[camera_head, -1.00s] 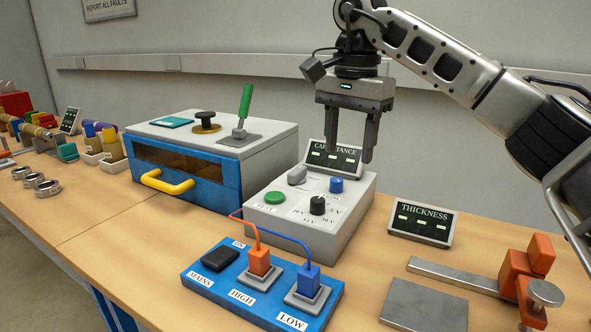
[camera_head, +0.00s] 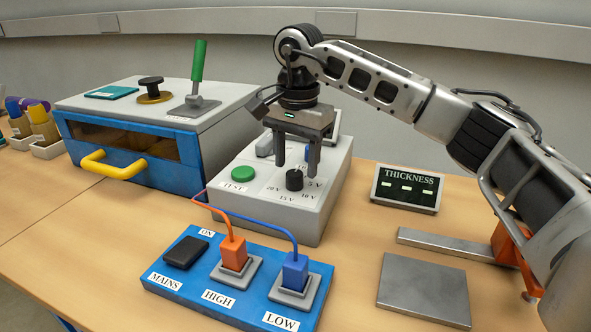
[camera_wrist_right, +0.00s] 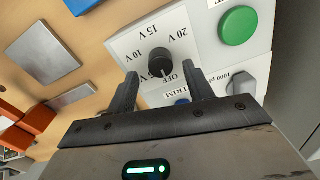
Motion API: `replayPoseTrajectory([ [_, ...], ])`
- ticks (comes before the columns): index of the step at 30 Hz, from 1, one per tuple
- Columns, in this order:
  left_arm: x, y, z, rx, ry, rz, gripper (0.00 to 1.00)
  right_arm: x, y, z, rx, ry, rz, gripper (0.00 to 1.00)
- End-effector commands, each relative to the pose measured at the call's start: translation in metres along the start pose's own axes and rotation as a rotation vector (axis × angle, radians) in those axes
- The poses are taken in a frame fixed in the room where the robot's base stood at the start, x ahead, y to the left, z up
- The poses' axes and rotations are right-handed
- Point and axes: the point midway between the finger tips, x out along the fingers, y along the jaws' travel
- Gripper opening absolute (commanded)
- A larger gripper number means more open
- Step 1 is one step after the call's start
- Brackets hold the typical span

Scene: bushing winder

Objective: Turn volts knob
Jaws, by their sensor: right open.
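The black volts knob (camera_head: 294,180) stands on the grey test box (camera_head: 262,215), ringed by labels such as 20 V, 15 V, 10 V and 5 V. My right gripper (camera_head: 296,168) is open and points down over the box, its fingers close behind the knob in the head view. In the right wrist view the knob (camera_wrist_right: 159,61) lies just beyond and between the spread fingertips (camera_wrist_right: 160,80), near the OFF label. Contact is not visible. The green TEST button (camera_head: 245,173) is left of the knob. My left gripper is out of view.
A blue knob (camera_head: 308,152) and grey selector (camera_head: 265,145) are close to the fingers. The blue panel (camera_head: 165,284) with orange plug (camera_head: 233,252) and blue plug (camera_head: 294,271) stands in front. The thickness display (camera_head: 407,188) is to the right.

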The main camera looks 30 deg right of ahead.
Motion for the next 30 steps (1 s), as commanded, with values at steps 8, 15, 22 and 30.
replayPoseTrajectory([
  [8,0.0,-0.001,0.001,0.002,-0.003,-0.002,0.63,0.025,0.0,0.0,0.001,0.0,0.0,0.52],
  [15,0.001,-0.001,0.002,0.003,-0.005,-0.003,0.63,0.027,0.0,0.0,0.0,0.001,0.0,0.52],
  [22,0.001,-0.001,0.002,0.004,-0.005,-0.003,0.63,0.027,0.0,0.0,0.0,0.001,-0.001,0.07],
  [30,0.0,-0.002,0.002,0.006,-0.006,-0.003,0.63,0.026,0.0,0.0,0.017,0.001,-0.001,0.07],
])
